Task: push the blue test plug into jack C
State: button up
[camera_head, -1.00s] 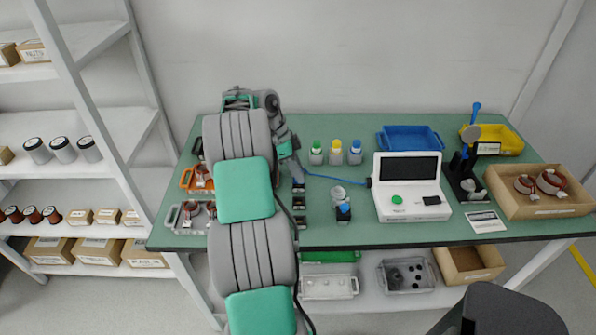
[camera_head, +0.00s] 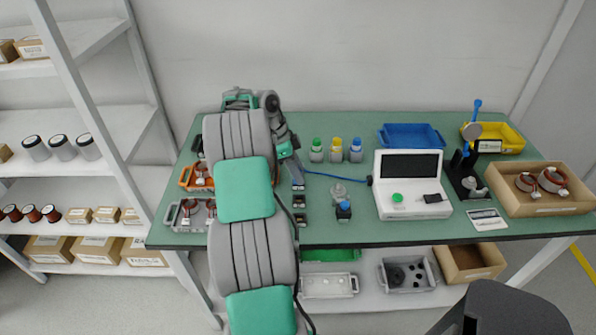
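A blue cable (camera_head: 335,176) runs left from the side of the white tester (camera_head: 410,184) to the end of my gripper (camera_head: 297,180). The blue test plug at that end is too small and covered to make out. My gripper points down at the back end of a short row of small dark blocks (camera_head: 300,203), left of the tester. Whether its fingers are shut on the plug cannot be seen. I cannot read any jack letters, so jack C cannot be told apart. My arm covers part of the table's left side.
Bottles with green, yellow and blue caps (camera_head: 336,150) stand behind the cable. A blue-topped item (camera_head: 344,210) stands left of the tester. A black stand (camera_head: 466,180) and a cardboard box (camera_head: 540,205) are at right. Orange (camera_head: 186,178) and grey trays are at left.

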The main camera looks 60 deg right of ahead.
jog(key=shift+o, duration=0.7)
jog(key=p+v, duration=0.3)
jog(key=v, duration=0.4)
jog(key=shift+r, duration=0.35)
jog(key=shift+w, duration=0.15)
